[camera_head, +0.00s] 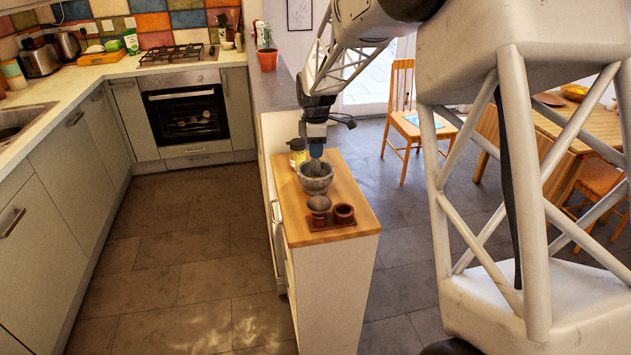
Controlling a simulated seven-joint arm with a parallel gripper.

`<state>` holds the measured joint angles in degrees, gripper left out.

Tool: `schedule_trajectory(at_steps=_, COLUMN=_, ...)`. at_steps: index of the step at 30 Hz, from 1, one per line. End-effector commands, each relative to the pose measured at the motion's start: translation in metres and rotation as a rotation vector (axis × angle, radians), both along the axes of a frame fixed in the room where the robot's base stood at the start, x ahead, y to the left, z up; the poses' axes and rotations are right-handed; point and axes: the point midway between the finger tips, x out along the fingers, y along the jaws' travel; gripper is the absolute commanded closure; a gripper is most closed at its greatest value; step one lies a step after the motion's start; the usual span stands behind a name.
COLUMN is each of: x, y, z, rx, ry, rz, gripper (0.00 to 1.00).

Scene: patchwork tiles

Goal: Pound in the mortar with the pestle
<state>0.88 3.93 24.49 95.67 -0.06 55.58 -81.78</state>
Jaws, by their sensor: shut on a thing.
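The grey stone mortar (315,187) stands upright on the wooden top of the narrow counter. My gripper (317,142) points down right above the mortar and is shut on the pestle (316,153). Only a short part of the pestle shows below the fingers. Its lower end is at or inside the mortar's mouth; I cannot tell whether it touches the bottom. The mortar's contents are too small to make out.
Close in front of the mortar, a brown tray (331,225) holds a grey-topped cup (319,204) and an open brown cup (344,211). A yellow-labelled jar (297,147) stands behind the mortar to the left. The wooden top (352,180) is bare right of the mortar.

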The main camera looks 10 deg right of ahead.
Motion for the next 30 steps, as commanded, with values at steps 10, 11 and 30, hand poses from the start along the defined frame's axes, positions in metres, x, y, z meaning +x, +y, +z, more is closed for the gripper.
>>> schedule_trajectory(at_steps=10, x=0.0, y=0.0, z=0.002, rx=0.0, ry=0.0, rz=0.0, gripper=1.0)
schedule_trajectory(at_steps=11, x=0.0, y=0.0, z=0.002, rx=0.0, ry=0.0, rz=0.0, gripper=1.0)
schedule_trajectory(at_steps=30, x=0.0, y=0.0, z=-0.011, rx=0.0, ry=0.001, rz=0.0, gripper=1.0)
